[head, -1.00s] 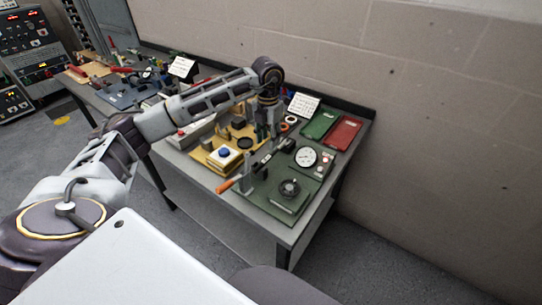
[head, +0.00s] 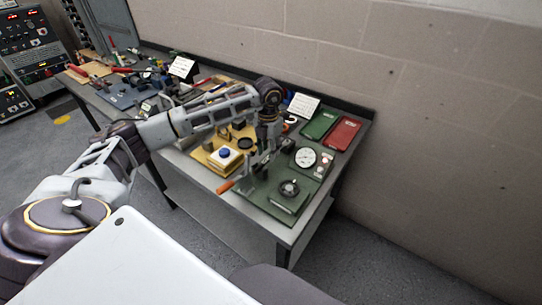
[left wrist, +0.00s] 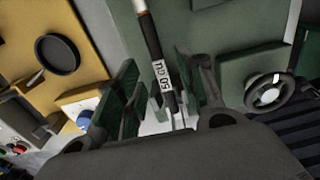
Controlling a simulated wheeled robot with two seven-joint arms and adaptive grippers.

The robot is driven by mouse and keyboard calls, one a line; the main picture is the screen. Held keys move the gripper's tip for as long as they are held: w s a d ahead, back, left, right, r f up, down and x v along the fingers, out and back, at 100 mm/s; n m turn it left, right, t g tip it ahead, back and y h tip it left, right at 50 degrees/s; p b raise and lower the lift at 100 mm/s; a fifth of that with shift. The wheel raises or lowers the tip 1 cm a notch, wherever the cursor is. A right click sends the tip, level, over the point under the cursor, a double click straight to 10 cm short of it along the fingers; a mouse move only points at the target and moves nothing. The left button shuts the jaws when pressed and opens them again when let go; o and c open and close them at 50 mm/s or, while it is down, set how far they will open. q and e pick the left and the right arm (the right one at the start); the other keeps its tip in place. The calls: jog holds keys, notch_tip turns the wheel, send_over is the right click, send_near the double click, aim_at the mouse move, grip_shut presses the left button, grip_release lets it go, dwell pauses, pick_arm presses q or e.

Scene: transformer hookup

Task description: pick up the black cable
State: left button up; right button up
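The black cable (left wrist: 149,42) shows in the left wrist view as a dark rod with a white printed label and a pale upper end. It runs down between the fingers of my left gripper (left wrist: 158,80). In the head view my left gripper (head: 262,150) is low over the near end of the workbench, and the cable is too small to tell apart there. My right gripper is not in view.
A yellow board with a blue button (head: 224,152) is to the left. Green (head: 320,125) and red (head: 343,134) cases lie near the wall. An orange handle (head: 225,186) sits at the front edge.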

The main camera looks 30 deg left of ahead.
pick_arm(q)
jog(key=shift+f, duration=1.3)
grip_shut()
